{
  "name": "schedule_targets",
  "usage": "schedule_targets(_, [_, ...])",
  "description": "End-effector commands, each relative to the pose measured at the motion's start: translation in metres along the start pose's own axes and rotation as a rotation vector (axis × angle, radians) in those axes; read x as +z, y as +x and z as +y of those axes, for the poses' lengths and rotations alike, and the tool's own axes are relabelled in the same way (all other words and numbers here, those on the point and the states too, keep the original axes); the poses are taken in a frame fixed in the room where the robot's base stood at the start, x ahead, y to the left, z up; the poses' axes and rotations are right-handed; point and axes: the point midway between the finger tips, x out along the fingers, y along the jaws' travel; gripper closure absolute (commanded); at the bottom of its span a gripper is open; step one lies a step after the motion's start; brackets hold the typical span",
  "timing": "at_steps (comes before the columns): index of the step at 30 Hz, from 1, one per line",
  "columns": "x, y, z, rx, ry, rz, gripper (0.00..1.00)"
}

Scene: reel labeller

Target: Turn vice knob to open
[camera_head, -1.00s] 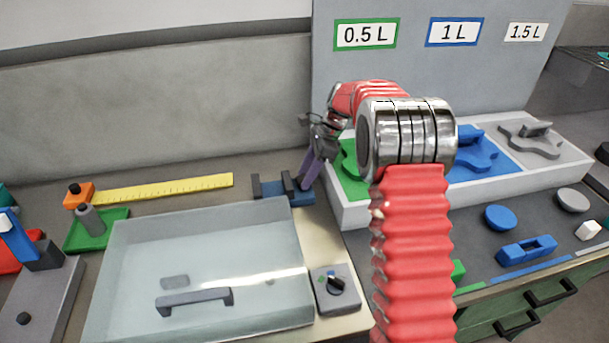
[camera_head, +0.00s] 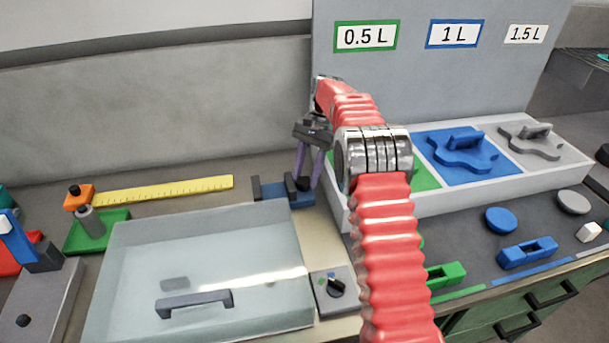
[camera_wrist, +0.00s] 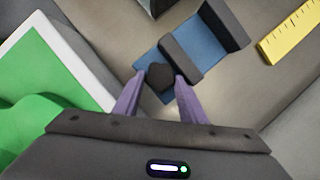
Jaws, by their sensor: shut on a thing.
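The vice is a small blue block with dark jaws (camera_head: 270,190), behind the clear-lidded box on the bench. In the wrist view the blue vice (camera_wrist: 205,52) shows its dark jaw bars and a dark round knob (camera_wrist: 160,77) at its near end. My gripper (camera_head: 304,180) reaches down to the vice's right end. In the wrist view its purple fingers (camera_wrist: 155,90) stand on either side of the knob and are shut on it. The fingertips partly cover the knob's sides.
A clear-lidded box (camera_head: 130,260) with a dark handle stands in front of the vice. A yellow ruler (camera_head: 165,188) lies to the left. A white tray (camera_head: 440,208) with green, blue and grey sections stands close to the right. A dial box (camera_head: 333,290) sits in front.

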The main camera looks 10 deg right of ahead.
Motion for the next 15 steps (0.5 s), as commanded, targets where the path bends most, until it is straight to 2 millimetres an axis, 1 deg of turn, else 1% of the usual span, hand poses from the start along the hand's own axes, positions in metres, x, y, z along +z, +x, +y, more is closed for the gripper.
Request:
schedule_targets(6, [0.0043,0.0022,-0.0005,0.025,-0.048,-0.013,0.85])
schedule_targets(15, [0.0067,0.0043,-0.0016,0.028,-0.054,-0.019,0.85])
